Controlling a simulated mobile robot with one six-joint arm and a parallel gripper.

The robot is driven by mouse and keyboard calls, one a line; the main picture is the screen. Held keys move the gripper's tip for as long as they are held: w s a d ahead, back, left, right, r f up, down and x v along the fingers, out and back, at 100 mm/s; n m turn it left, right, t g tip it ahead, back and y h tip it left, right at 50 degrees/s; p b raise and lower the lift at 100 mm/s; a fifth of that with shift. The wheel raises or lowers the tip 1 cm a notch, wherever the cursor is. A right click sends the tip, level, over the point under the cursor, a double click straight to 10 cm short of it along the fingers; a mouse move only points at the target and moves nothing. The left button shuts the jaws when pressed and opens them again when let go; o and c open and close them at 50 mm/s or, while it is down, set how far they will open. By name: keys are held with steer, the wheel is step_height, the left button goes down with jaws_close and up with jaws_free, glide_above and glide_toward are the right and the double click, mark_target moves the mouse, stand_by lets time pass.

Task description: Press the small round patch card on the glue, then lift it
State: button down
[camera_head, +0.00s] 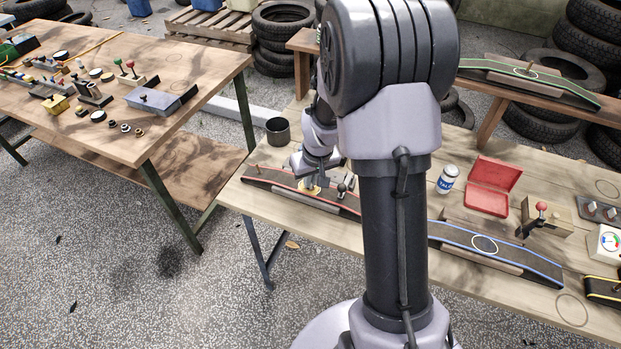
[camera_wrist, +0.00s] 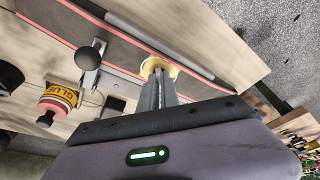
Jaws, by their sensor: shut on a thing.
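The small round patch card, a pale yellow disc (camera_wrist: 172,72), is at my gripper's fingertips (camera_wrist: 158,82) in the wrist view. My gripper is shut on it; the fingers hide part of the disc. It lies over the dark red-edged strip (camera_wrist: 120,58), and I cannot tell whether it touches. Any glue under it is hidden. In the head view the yellow card (camera_head: 309,190) and my gripper (camera_head: 312,181) are over the red-edged strip (camera_head: 270,179). A glue bottle (camera_wrist: 62,98) with a yellow label stands near the strip in the wrist view.
A black-knobbed clamp (camera_wrist: 91,55) sits on the strip close to my gripper. A dark cup (camera_head: 278,132) stands behind. To the right are a talc can (camera_head: 447,180), an open red box (camera_head: 490,200) and a blue-edged strip (camera_head: 520,263). My arm hides the bench's middle.

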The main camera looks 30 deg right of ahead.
steer(key=shift+r+p, duration=3)
steer(key=shift+r, duration=1.05)
steer(key=shift+f, duration=0.1)
